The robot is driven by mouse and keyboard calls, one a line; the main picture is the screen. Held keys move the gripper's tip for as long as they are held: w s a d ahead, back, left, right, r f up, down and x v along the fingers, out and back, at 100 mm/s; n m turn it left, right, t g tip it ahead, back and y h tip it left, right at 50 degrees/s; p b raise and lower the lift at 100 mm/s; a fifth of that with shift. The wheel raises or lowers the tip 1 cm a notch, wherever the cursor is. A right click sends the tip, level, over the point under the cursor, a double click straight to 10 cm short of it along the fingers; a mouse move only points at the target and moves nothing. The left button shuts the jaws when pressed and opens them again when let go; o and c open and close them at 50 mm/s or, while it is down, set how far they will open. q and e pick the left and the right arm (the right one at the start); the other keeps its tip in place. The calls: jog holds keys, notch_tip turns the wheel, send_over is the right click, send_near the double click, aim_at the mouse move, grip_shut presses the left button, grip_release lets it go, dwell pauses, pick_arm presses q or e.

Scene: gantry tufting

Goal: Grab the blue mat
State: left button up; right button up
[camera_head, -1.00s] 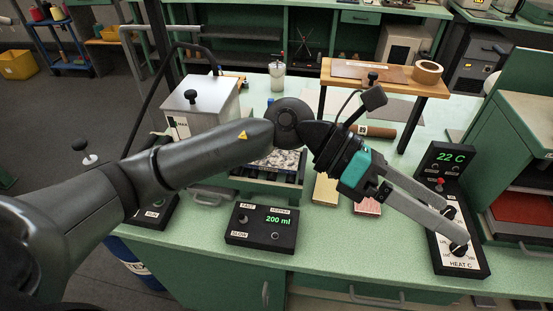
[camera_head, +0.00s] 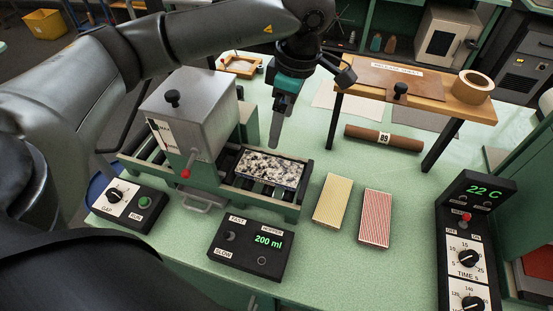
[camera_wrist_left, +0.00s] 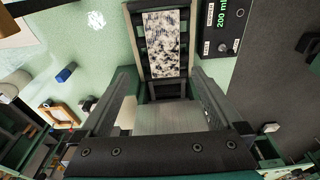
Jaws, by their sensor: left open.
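I see no thing that is clearly a blue mat in the head view. A small blue block (camera_wrist_left: 66,72) lies on the green bench in the left wrist view; I cannot tell whether it is the mat. A black-and-white speckled slab (camera_head: 271,170) lies on the railed machine bed, and it also shows in the left wrist view (camera_wrist_left: 166,45). My left gripper (camera_head: 278,140) points down behind the slab, above the bench, seen edge-on. In the left wrist view its two fingers (camera_wrist_left: 160,78) are apart with nothing held between them. My right gripper is not in view.
A metal hopper (camera_head: 190,112) stands left of the slab. A yellow striped pad (camera_head: 332,200) and a red striped pad (camera_head: 375,217) lie to the right. A wooden shelf (camera_head: 440,93) stands over a brown roll (camera_head: 384,138). Control boxes (camera_head: 252,247) line the front.

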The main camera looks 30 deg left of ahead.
pick_arm(q)
notch_tip(320, 180, down, 4)
send_over(270, 168)
jog(key=d, duration=0.1)
jog(key=f, duration=0.4)
jog(key=shift+w, duration=0.2)
jog(key=shift+f, duration=0.45)
jog(key=f, duration=0.3)
jog(key=a+f+p, duration=0.1)
jog(key=f, duration=0.1)
jog(key=shift+s, duration=0.2)
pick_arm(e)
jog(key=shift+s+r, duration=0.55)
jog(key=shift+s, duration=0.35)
pick_arm(q)
jog(key=shift+c, duration=0.2)
jog(key=shift+r, duration=0.1)
jog(key=c, duration=1)
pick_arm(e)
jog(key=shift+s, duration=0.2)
